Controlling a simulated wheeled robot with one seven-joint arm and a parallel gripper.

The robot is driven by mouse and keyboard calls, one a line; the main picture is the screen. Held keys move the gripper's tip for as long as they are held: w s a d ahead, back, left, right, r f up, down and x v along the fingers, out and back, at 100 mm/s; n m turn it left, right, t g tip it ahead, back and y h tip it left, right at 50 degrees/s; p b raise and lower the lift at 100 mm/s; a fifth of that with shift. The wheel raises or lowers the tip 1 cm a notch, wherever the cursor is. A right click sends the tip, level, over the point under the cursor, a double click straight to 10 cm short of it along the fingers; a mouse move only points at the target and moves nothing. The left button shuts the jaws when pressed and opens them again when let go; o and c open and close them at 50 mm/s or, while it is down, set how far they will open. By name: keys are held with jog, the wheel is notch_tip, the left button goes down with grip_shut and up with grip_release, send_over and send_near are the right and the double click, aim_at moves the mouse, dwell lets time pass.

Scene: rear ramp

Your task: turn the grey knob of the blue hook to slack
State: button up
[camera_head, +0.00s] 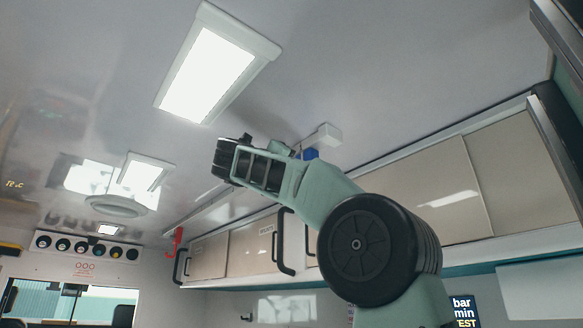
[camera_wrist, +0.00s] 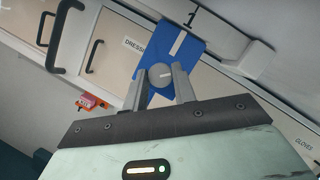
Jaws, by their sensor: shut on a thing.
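The blue hook (camera_wrist: 185,52) shows in the wrist view as a flat blue plate with a white stripe, tilted in the picture. Its round grey knob (camera_wrist: 160,75) is in front of its lower left part and bears a short pale mark. My gripper (camera_wrist: 159,71) has one finger on each side of the knob and is shut on it. In the head view only a small blue part of the hook (camera_head: 311,154) shows beside my arm, below a white ceiling block. The knob and my fingertips cannot be made out there.
Overhead cabinets (camera_head: 420,190) with black handles (camera_head: 286,243) run along the wall close by. A ceiling lamp (camera_head: 207,75) is above my arm. A white block (camera_head: 328,135) sits on the ceiling by the hook. A red hook (camera_head: 177,241) hangs farther off.

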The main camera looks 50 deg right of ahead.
jog(key=n+y+p, duration=0.1)
jog(key=n+p, duration=0.1)
jog(key=n, duration=0.1)
jog(key=n+t+y+p, duration=0.1)
jog(key=n+p, duration=0.2)
jog(key=n+t+y+p, duration=0.1)
jog(key=n+p, duration=0.1)
jog(key=n, duration=0.2)
jog(key=shift+s+r+p, duration=0.1)
jog(key=shift+r+p, duration=0.15)
jog(key=shift+p, duration=0.05)
jog(key=o, duration=1)
jog(key=shift+a, duration=0.1)
